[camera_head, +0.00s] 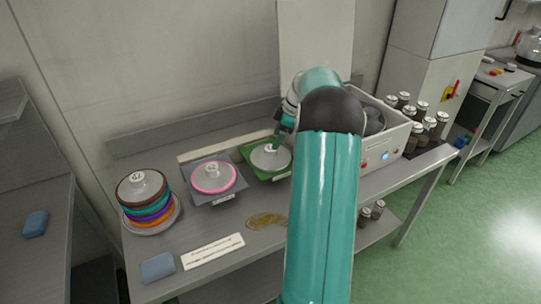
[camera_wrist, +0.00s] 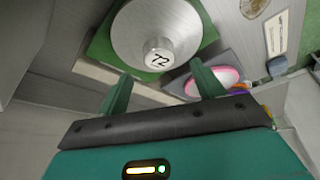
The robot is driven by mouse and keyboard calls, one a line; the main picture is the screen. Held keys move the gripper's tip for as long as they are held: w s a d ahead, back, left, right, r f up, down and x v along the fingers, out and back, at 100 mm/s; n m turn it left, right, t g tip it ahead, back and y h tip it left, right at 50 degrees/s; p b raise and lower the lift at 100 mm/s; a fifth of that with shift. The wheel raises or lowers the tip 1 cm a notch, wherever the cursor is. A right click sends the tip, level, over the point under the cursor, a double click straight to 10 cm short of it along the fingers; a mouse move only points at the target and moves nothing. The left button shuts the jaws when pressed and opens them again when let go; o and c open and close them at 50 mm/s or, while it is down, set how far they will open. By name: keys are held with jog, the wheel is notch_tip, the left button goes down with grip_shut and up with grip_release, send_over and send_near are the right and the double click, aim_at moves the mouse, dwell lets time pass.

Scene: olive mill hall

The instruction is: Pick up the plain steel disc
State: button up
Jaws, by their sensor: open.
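A plain steel disc (camera_head: 266,160) with a raised centre knob lies on a green mat (camera_head: 283,175) near the middle of the bench. My gripper (camera_wrist: 160,72) is open, with one green finger on each side of the picture and the knob between and just beyond the tips. Nothing is held. In the head view my gripper (camera_head: 277,138) is close to the disc's knob, partly hidden by my arm; contact cannot be told.
A pink-rimmed disc (camera_head: 213,177) sits on a grey mat to the left. Further left is a stack of coloured discs (camera_head: 147,200). A blue block (camera_head: 157,267) and a label strip (camera_head: 213,251) lie in front.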

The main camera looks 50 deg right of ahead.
aim_at(271, 153)
jog(key=x, duration=0.5)
jog(key=shift+f, duration=0.15)
jog(key=c, duration=0.8)
jog(key=shift+o, duration=0.2)
